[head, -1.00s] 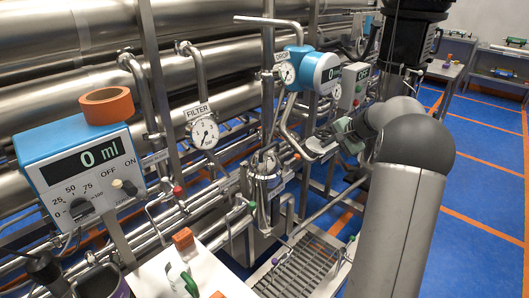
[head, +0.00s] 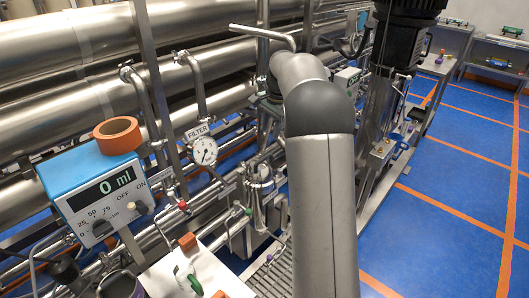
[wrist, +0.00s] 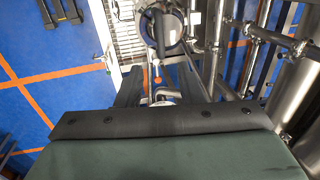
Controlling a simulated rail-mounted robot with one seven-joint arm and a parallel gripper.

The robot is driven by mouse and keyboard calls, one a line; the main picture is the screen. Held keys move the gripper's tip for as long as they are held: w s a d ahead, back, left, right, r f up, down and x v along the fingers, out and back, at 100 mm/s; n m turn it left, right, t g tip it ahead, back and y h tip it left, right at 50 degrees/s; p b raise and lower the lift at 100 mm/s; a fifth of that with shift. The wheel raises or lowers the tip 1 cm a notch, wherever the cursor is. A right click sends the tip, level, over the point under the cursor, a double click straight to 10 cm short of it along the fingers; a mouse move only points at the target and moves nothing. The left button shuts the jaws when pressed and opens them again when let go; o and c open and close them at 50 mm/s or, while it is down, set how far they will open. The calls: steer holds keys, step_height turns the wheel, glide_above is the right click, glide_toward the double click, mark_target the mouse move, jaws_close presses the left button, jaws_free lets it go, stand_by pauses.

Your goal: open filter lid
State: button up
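The filter housing (head: 260,185) is an upright steel vessel below the round dial gauge (head: 203,151) and its FILTER label (head: 198,131). Its top looks closed, but the lid's detail is too small to tell. In the wrist view a round steel vessel top (wrist: 176,30) with a dark bar across it lies ahead of my gripper (wrist: 160,82); it may be the filter lid. The two dark fingers are spread apart. A small orange-tipped part and a metal ring show between them, apparently below, not gripped. In the head view my arm mostly hides the gripper.
A blue box with a display (head: 98,190) carries an orange ring (head: 117,135) at left. Steel pipes (head: 180,60) run behind the filter. A metal grating (head: 268,275) lies below. Blue floor (head: 450,200) is open at right.

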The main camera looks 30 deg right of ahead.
mark_target(265, 158)
steer(key=f, duration=0.3)
steer(key=w+f, duration=0.1)
steer(key=f, duration=0.3)
steer(key=w+a+f+p, duration=0.1)
steer(key=f, duration=0.3)
steer(key=shift+f, duration=0.25)
steer(key=shift+w, duration=0.1)
jaws_close()
